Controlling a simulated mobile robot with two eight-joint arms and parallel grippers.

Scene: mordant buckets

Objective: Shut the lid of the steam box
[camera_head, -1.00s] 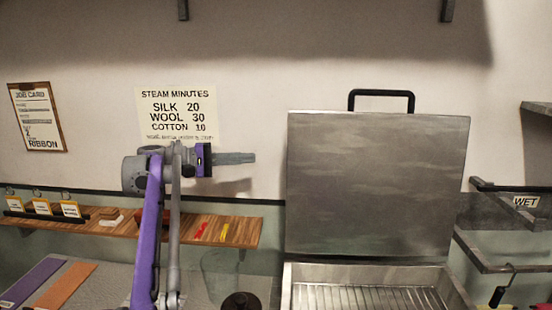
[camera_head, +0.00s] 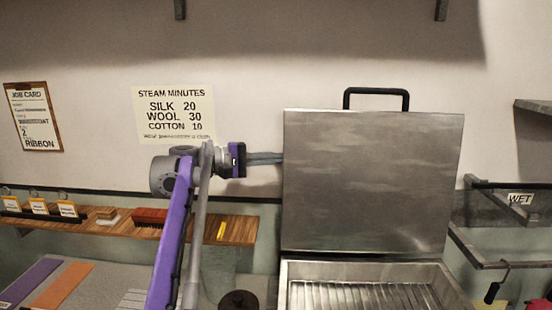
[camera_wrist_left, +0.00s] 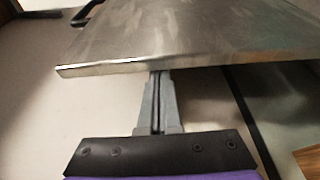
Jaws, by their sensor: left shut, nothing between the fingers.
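The steam box (camera_head: 300,271) is a metal box at the lower right of the head view, with a slatted rack inside. Its grey metal lid (camera_head: 370,185) stands open, upright at the back, with a black handle (camera_head: 376,92) on its top edge. My left gripper (camera_head: 274,158) is shut and empty at the lid's left edge, pointing right; its tips pass behind the lid. In the left wrist view, the lid (camera_wrist_left: 190,35) crosses above the shut fingers (camera_wrist_left: 158,85) and hides their tips. I cannot tell whether they touch it. My right gripper is not in view.
A wooden shelf (camera_head: 185,228) with labelled cards and small items runs along the wall at left. A dark round knob (camera_head: 238,300) stands left of the box. Metal rails (camera_head: 500,262) with a "WET" tag are at right. The wall holds a steam-minutes sign (camera_head: 174,112).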

